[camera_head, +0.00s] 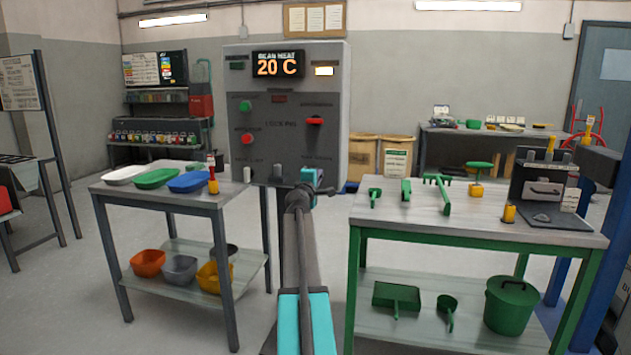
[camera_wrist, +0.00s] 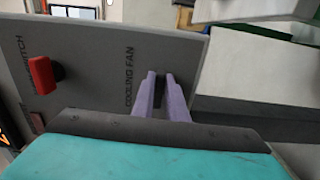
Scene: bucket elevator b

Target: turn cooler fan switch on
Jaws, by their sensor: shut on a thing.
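The grey control panel (camera_head: 335,95) stands ahead of me, with a display reading 20 C. In the wrist view, the panel face (camera_wrist: 95,60) carries the printed words COOLING FAN beside my gripper. My gripper (camera_wrist: 161,76) has its two purple fingers at the panel next to that label, shut on the cooling fan switch. The switch itself is mostly hidden between the fingers, and I cannot tell its position. In the head view, my gripper (camera_head: 311,180) is at the lower right of the panel, and my wrist covers that spot.
A red switch (camera_wrist: 42,75) is close to my gripper; it also shows on the panel in the head view (camera_head: 315,121). A grey table (camera_head: 225,201) with trays is on the left. A green-framed table (camera_head: 470,228) with tools is on the right.

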